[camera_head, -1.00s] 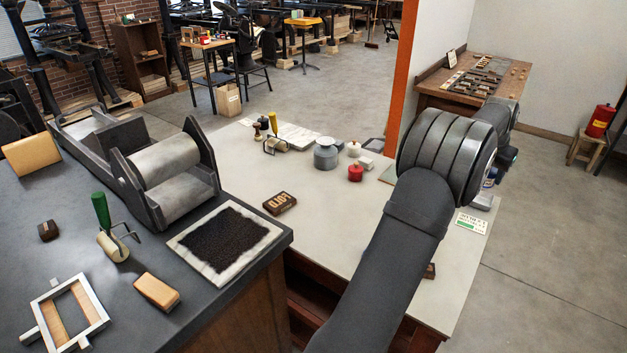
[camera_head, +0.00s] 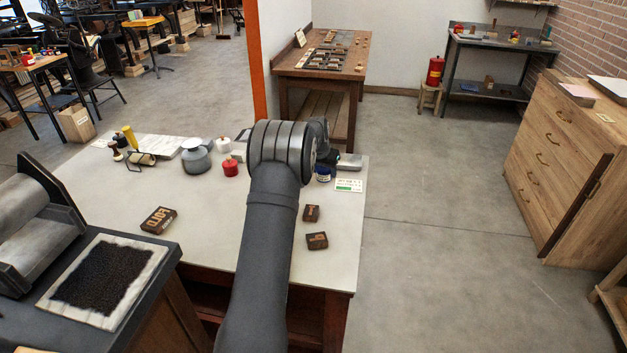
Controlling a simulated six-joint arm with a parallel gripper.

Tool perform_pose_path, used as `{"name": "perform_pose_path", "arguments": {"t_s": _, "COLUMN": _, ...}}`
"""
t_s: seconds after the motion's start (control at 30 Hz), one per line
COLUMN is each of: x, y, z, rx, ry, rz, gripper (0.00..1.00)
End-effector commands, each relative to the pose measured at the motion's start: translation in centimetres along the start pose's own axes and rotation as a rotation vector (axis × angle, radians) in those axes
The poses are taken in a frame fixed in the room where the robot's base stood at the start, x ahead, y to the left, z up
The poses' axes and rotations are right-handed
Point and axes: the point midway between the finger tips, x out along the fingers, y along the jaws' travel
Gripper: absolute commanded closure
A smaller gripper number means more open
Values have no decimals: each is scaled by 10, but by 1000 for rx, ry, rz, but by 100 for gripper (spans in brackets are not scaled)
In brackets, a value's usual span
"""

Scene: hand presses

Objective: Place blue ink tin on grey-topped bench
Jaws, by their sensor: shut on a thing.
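The blue ink tin (camera_head: 323,174), with a pale label, is low at my gripper (camera_head: 325,163), near the right end of the pale table. My gripper is shut on the tin; my wrist and forearm hide most of the fingers. I cannot tell whether the tin still touches the tabletop. A grey-topped bench (camera_head: 497,43) with dark legs stands by the brick wall at the back right, well away from my gripper.
A wooden cabinet (camera_head: 555,160) stands right, a red can (camera_head: 435,72) on a stool. Open floor lies between.

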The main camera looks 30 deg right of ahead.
Motion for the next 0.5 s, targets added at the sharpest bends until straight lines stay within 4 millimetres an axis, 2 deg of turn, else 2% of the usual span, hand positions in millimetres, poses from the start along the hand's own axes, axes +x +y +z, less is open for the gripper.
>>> {"name": "perform_pose_path", "arguments": {"t_s": 0.1, "x": 14, "y": -21, "z": 0, "rx": -1, "ry": 2, "rz": -1, "gripper": 81}}
{"name": "perform_pose_path", "arguments": {"t_s": 0.2, "x": 19, "y": -30, "z": 0, "rx": 0, "ry": 2, "rz": 0, "gripper": 81}}
{"name": "perform_pose_path", "arguments": {"t_s": 0.37, "x": 27, "y": -33, "z": 2, "rx": 1, "ry": 1, "rz": 1, "gripper": 81}}
{"name": "perform_pose_path", "arguments": {"t_s": 0.5, "x": 46, "y": -32, "z": 10, "rx": 0, "ry": -2, "rz": 1, "gripper": 81}}
